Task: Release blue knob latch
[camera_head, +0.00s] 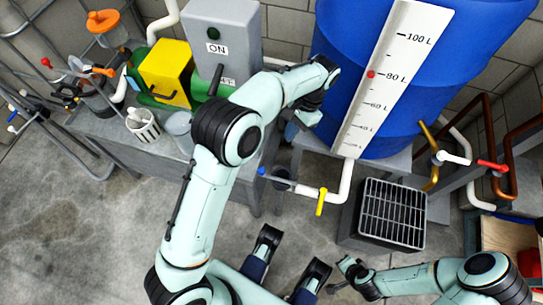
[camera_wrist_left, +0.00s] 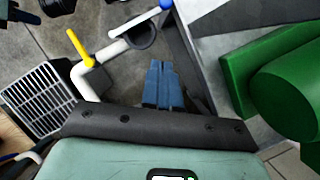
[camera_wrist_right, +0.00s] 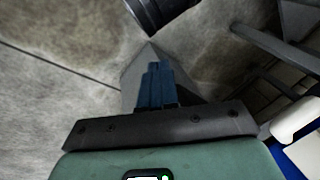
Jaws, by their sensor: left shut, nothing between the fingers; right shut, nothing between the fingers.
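A small blue knob (camera_head: 262,171) sits at the left end of a white pipe, below the grey ON box. A blue tip also shows at the top edge of the left wrist view (camera_wrist_left: 166,4). I cannot tell whether this is the latch. My left gripper (camera_head: 297,125) is in front of the blue tank's lower left, above and right of the knob. Its fingers (camera_wrist_left: 163,85) are together and empty, apart from the knob. My right gripper (camera_head: 340,276) is low, at the bottom centre right. Its fingers (camera_wrist_right: 154,85) are together and empty over the floor.
A yellow valve handle (camera_head: 321,202) is on the white pipe. The big blue tank (camera_head: 345,40) stands behind, with a grated box (camera_head: 392,214) at lower right. A grey ON box (camera_head: 222,30) and a yellow box (camera_head: 166,68) stand on the left bench. Bare floor lies in front.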

